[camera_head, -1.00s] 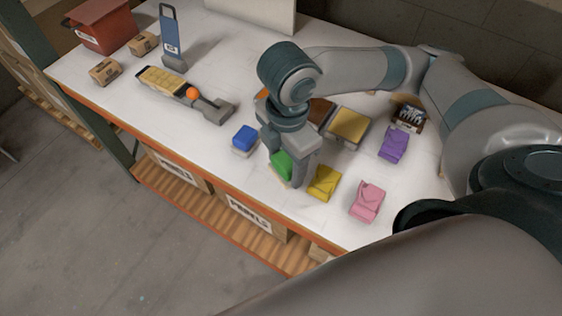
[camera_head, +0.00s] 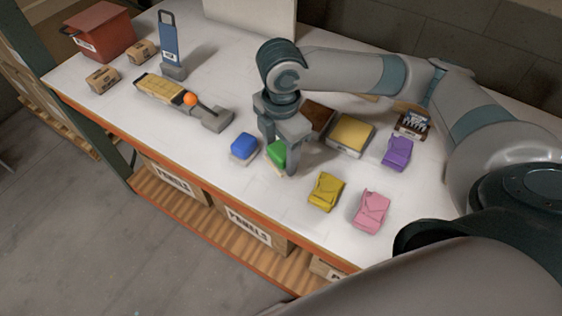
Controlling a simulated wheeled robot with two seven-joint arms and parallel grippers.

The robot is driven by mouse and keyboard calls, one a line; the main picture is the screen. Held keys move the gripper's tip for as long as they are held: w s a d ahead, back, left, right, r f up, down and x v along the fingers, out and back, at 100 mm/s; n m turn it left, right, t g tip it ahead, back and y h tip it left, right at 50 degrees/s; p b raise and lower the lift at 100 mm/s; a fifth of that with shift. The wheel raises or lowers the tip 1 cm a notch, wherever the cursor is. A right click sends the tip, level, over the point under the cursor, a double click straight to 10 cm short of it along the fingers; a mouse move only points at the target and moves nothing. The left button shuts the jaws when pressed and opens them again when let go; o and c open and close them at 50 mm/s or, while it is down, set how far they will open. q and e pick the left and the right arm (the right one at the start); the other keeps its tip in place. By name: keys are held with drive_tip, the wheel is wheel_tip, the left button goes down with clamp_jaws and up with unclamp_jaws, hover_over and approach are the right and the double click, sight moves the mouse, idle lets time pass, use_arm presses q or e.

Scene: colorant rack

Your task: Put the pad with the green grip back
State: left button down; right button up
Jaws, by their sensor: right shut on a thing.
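My right gripper (camera_head: 284,157) points down over the table and is shut on the pad with the green grip (camera_head: 276,152). The fingers cover part of this pad, and only its green left side and a bit of its pale base show. I cannot tell clearly whether it is clear of the tabletop. A pad with a blue grip (camera_head: 243,144) stands just left of it. Pads with yellow (camera_head: 326,191), pink (camera_head: 371,211) and purple (camera_head: 397,153) grips stand to the right. My left gripper is not in view.
A yellow-topped tray (camera_head: 352,134) and a brown block (camera_head: 320,117) lie behind the gripper. A small rack with dark items (camera_head: 412,122) is at right. A tool with an orange ball (camera_head: 190,99), a blue stand (camera_head: 170,50), small boxes (camera_head: 102,79) and a red bin (camera_head: 103,32) are left.

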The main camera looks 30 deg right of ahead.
sight(281, 150)
drive_tip(key=shift+f+p, duration=0.4)
drive_tip(key=shift+f, duration=1.65)
drive_tip(key=shift+f, duration=0.1)
drive_tip(key=o, duration=0.9)
drive_tip(key=shift+o, duration=0.2)
wheel_tip(281, 150, up, 11)
drive_tip(key=shift+f+b, duration=0.1)
drive_tip(key=shift+b, duration=0.65)
drive_tip(key=shift+r, duration=0.7)
